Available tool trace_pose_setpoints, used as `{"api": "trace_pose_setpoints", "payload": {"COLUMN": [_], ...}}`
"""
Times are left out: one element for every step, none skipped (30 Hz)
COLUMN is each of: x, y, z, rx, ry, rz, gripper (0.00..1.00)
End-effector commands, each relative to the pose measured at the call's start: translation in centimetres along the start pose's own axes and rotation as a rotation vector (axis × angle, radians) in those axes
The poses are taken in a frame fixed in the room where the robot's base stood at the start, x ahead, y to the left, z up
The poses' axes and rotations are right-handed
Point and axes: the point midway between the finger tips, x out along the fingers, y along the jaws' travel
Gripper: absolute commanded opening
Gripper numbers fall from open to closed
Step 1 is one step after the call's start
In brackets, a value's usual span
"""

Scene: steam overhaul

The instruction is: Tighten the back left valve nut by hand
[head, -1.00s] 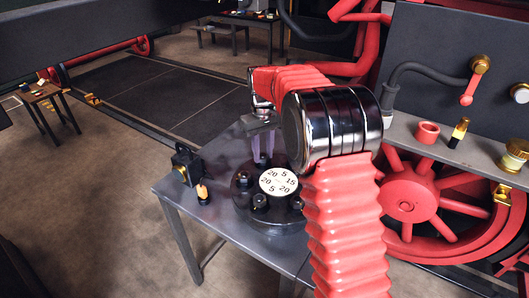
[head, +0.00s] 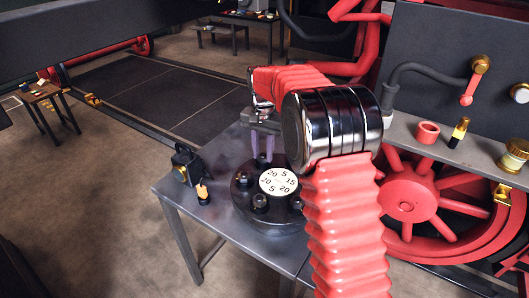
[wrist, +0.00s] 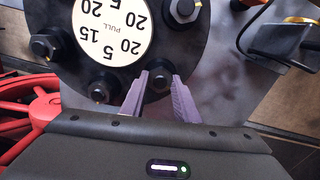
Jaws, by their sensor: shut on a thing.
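The round dark valve cover (head: 240,212) sits on the metal bench and carries a white dial (head: 278,181) and several dark nuts round its rim. My gripper (head: 263,156) points straight down at the back left of the cover, its pale purple fingers shut on a nut. In the wrist view, the fingers (wrist: 160,77) stand on either side of this back left valve nut (wrist: 160,82). In the head view the fingers largely hide it. Other nuts show in the wrist view, one (wrist: 102,88) beside the held nut and one (wrist: 45,46) farther left.
A black lamp (head: 184,163) and a small orange-topped item (head: 202,193) stand at the bench's left. At right are a red spoked wheel (head: 408,200) and a shelf (head: 455,150) with a red ring and brass parts. My arm hides the cover's right side.

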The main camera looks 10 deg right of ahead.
Motion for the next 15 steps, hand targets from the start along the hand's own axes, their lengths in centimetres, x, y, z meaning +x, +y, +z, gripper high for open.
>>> {"api": "trace_pose_setpoints", "payload": {"x": [-0.32,-0.33,-0.33,-0.33,-0.34,-0.34,-0.35,-0.35,-0.36,-0.36,-0.37,-0.37,-0.37,-0.38,-0.38], "y": [-0.1,-0.1,-0.1,-0.1,-0.11,-0.11,-0.11,-0.11,-0.11,-0.11,-0.11,-0.11,-0.11,-0.12,-0.12], "z": [-0.25,-0.25,-0.25,-0.25,-0.25,-0.25,-0.26,-0.26,-0.26,-0.26,-0.26,-0.26,-0.26,-0.26,-0.26], "rx": [0.032,0.049,0.072,0.087,0.101,0.117,0.128,0.136,0.147,0.154,0.159,0.164,0.167,0.169,0.171], "ry": [0.009,0.009,0.009,0.009,0.009,0.009,0.009,0.009,0.009,0.009,0.009,0.009,0.009,0.009,0.009], "rz": [-0.006,-0.006,-0.006,-0.006,-0.006,-0.006,-0.006,-0.006,-0.007,-0.007,-0.007,-0.007,-0.007,-0.007,-0.007], "gripper": [0.06,0.06,0.06,0.06,0.06,0.06,0.06,0.06,0.06,0.06,0.06,0.06,0.06,0.06,0.06]}}
